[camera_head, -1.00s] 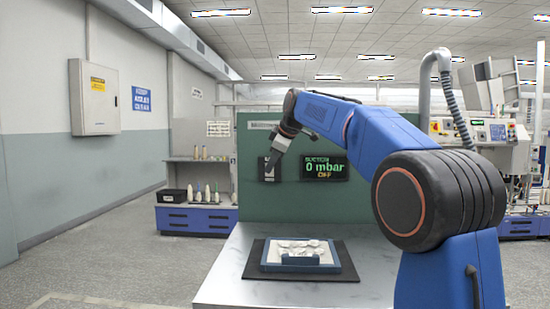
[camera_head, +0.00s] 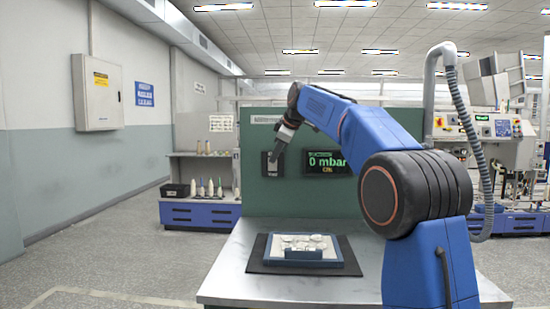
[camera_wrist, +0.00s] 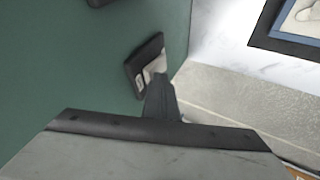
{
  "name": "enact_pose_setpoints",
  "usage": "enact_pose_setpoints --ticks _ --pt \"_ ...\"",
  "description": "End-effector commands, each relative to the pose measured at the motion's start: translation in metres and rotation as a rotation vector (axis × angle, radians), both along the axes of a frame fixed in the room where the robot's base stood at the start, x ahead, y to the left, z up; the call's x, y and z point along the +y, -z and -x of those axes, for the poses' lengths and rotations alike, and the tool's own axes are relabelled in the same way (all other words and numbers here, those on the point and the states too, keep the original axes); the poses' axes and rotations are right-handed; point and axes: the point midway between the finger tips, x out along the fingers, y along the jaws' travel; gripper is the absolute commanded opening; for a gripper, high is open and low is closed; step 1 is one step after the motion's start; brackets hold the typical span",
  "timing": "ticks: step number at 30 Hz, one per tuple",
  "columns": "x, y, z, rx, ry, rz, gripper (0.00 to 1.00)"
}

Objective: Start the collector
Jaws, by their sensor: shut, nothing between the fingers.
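The switch box (camera_head: 268,165), a small dark plate, is mounted on the green panel (camera_head: 258,205). In the wrist view the switch box (camera_wrist: 145,66) has a light face, partly hidden by my fingers. The display (camera_head: 329,162) to its right reads 0 mbar, with a small, blurred line below that looks like OFF. My gripper (camera_head: 273,158) is in front of the switch box, fingers shut and empty. In the wrist view the tips of my gripper (camera_wrist: 157,80) overlap the box's lower right part. I cannot tell whether they touch it.
A blue-rimmed tray (camera_head: 330,262) with several pale round pieces lies on a black mat (camera_head: 258,263) on the metal table (camera_head: 225,270). Shelves with bobbins (camera_head: 200,212) stand behind at left. A wall cabinet (camera_head: 97,92) hangs far left. The floor at left is clear.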

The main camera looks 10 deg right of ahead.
Motion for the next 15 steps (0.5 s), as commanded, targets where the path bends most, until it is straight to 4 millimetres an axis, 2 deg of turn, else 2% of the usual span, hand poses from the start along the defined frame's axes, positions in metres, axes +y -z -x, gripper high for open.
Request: enact_pose_setpoints --ticks 8,15 --pt "-0.0004 0.0008 -0.0013 0.001 0.0 0.0 0.0" --pt "-0.0003 -0.0068 -0.0015 -0.002 0.001 0.001 0.0"
